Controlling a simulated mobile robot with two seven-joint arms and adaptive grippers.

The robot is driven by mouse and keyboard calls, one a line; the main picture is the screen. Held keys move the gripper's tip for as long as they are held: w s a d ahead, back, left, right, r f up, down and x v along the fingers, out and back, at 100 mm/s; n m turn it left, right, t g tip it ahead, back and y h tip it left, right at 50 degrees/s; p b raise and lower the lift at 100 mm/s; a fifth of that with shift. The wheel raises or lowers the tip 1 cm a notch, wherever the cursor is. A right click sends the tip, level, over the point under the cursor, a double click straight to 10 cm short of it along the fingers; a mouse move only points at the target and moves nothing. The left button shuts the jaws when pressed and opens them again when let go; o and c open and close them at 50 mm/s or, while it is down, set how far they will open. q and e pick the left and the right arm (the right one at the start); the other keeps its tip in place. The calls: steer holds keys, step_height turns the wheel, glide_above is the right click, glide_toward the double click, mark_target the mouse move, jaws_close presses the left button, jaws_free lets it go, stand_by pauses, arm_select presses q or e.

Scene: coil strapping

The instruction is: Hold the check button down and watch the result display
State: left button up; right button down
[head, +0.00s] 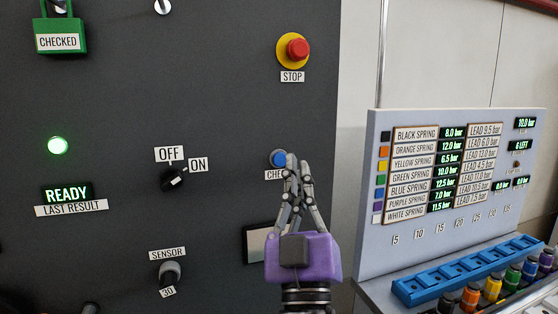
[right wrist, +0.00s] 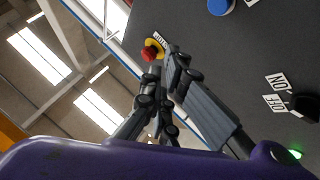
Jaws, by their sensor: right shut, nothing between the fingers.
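The blue check button (head: 278,158) is on the dark panel, above a label partly hidden by my right gripper. My right gripper (head: 291,160), with a purple body, is shut and empty. Its fingertips overlap the button's right edge in the head view. In the right wrist view the fingertips (right wrist: 168,62) show apart from the blue button (right wrist: 221,6), which is cut by the top edge. The result display (head: 67,193) shows READY in green, above a LAST RESULT label. My left gripper is not in view.
A red stop button (head: 297,49) is above the check button. An OFF/ON switch (head: 174,179) and a sensor knob (head: 170,272) are to the left. A green lamp (head: 58,145) is lit. A spring board (head: 455,190) and blue rack (head: 465,270) stand at right.

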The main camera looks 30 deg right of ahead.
mark_target(280, 162)
steer(key=w, duration=0.3)
steer(key=w+d+b, duration=0.1)
steer(key=w, duration=0.2)
steer(key=w+d+b, duration=0.1)
steer(key=w, duration=0.1)
steer(key=shift+w+f, duration=0.1)
steer(key=shift+w, duration=0.3)
stand_by(0.6)
stand_by(0.5)
steer(key=shift+w, duration=0.15)
steer(key=shift+w+d, duration=0.15)
steer(key=shift+w, duration=0.2)
